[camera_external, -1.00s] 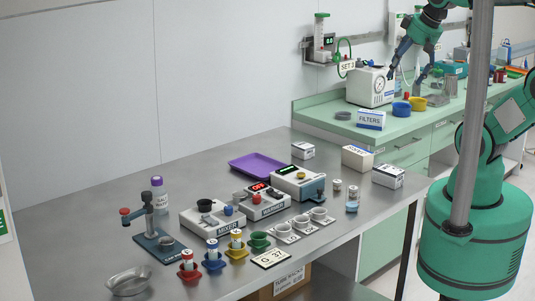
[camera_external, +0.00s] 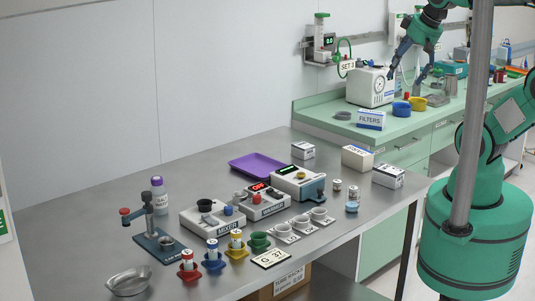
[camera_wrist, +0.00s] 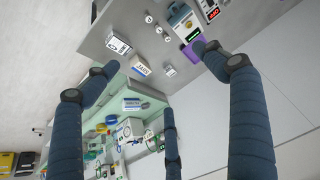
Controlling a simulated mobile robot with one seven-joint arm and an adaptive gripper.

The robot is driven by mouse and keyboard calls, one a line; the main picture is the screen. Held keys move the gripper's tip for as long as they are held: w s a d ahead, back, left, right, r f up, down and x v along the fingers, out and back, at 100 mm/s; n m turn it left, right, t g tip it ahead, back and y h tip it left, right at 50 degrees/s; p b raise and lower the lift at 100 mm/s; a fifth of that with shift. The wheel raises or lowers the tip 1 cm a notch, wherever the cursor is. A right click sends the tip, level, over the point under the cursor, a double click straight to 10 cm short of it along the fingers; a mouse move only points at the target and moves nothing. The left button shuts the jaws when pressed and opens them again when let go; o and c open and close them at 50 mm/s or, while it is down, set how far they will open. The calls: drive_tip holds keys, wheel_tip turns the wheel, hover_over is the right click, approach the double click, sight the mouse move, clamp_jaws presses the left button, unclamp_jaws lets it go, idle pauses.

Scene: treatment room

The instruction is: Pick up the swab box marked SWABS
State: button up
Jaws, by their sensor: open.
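The swab box (camera_external: 357,158) is a cream carton standing at the back right of the steel table; its small lettering is hard to read but looks like SWABS. In the wrist view the box (camera_wrist: 141,68) shows a pale face with a blue-lettered label, between the spread fingers but well beyond them. My gripper (camera_external: 408,72) is high over the green counter, behind and right of the box, with nothing in it. In the wrist view my gripper (camera_wrist: 155,68) has its three dark fingers spread wide, touching nothing.
A white box (camera_external: 388,176) stands in front and right of the swab box, and a smaller white box (camera_external: 302,151) behind left. A purple tray (camera_external: 256,166) and devices fill the table's middle. A FILTERS box (camera_external: 371,120) and a white machine (camera_external: 371,87) stand on the green counter.

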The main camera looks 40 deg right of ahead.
drive_tip(key=shift+w+r, duration=0.1)
drive_tip(key=w+d+r+m+g+p, duration=0.1)
drive_tip(key=w+r+m, duration=0.1)
drive_tip(key=w, duration=0.6)
drive_tip(key=w+d+r+m+p, duration=0.1)
drive_tip(key=w+r+m, duration=0.15)
drive_tip(key=w, duration=0.55)
drive_tip(key=m+g+p, duration=0.5)
drive_tip(key=m+p, duration=0.1)
drive_tip(key=m, duration=0.8)
hover_over(302, 145)
wheel_tip(302, 145, down, 36)
drive_tip(key=shift+w+r, duration=0.1)
drive_tip(key=shift+f, duration=4.25)
